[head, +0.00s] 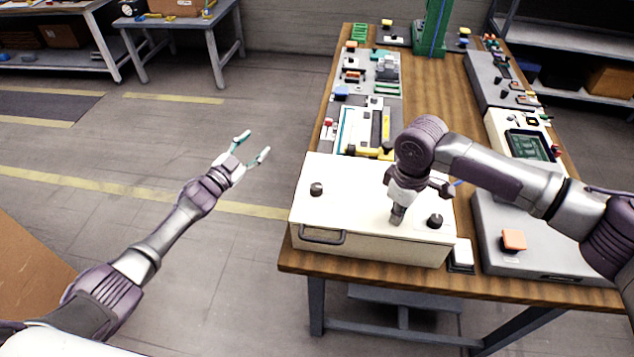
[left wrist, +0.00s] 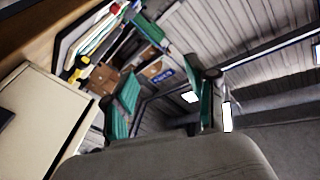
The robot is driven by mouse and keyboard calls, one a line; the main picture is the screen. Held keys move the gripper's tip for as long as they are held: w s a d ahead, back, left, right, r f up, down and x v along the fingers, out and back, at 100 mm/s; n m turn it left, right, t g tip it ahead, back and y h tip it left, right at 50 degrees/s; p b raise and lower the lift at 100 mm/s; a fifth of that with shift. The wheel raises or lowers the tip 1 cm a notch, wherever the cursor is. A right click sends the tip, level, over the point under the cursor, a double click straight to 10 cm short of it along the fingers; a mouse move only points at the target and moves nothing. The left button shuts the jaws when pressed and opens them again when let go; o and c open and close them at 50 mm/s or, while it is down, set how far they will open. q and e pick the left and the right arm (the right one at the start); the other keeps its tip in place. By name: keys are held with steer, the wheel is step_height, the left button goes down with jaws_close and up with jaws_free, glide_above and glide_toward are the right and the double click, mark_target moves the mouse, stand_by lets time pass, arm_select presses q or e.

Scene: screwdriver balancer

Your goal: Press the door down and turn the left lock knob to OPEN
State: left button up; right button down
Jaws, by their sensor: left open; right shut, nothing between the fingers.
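A cream box with a flat door on top (head: 347,207) sits at the near left end of the wooden table. A black left lock knob (head: 316,188) stands on the door's left part, and a black right knob (head: 435,221) on its right part. A dark handle (head: 322,236) is on the front. My right gripper (head: 397,216) is shut and empty, pointing down at the door between the knobs; I cannot tell whether it touches. My left gripper (head: 257,147) is open and empty, off the table, left of the box. The left wrist view shows its spread green fingers (left wrist: 165,105).
A grey panel with an orange button (head: 513,239) lies right of the box, with a white switch (head: 462,252) between them. Several device panels line both table sides. A green post (head: 433,28) stands at the back.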

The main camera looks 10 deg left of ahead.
arm_select(q)
steer(key=d+r+m+g+h, duration=0.4)
steer(key=d+r+m+h, duration=0.4)
steer(key=d+r+m, duration=0.3)
arm_select(e)
steer(key=shift+s+f, duration=0.1)
steer(key=shift+f, duration=0.1)
arm_select(q)
steer(key=s+d+r+m+g, duration=0.2)
steer(key=s+d+m+g, duration=0.3)
steer(key=d+m+g, duration=0.25)
steer(key=s+d+r+m+g, duration=0.2)
steer(key=s+d+m+g, duration=0.35)
steer(key=d+m, duration=0.35)
steer(key=m+y, duration=1)
steer(key=y, duration=0.6)
glide_toward(317, 186)
steer(key=shift+n, duration=0.25)
steer(key=f, duration=0.9)
steer(key=shift+w+a, duration=0.1)
steer(key=shift+a, duration=0.15)
